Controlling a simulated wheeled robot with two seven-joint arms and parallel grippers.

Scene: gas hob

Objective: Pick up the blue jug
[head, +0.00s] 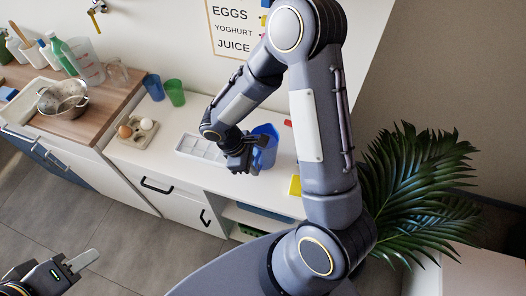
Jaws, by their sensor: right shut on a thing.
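The blue jug (267,146) is at the white counter, toward its right part. My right gripper (247,158) reaches down to the jug's left side and is shut on it. The fingers cover part of the jug, and I cannot tell whether its base touches the counter. My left gripper (80,262) is at the bottom left, over the floor and away from the counter. Only one finger shows clearly, so its opening is unclear.
Left of the jug are a white ice tray (200,150), an egg holder (138,132), a green cup (175,92) and a blue cup (153,87). A yellow item (295,185) lies near the counter's front right. A plant (425,185) stands at right.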

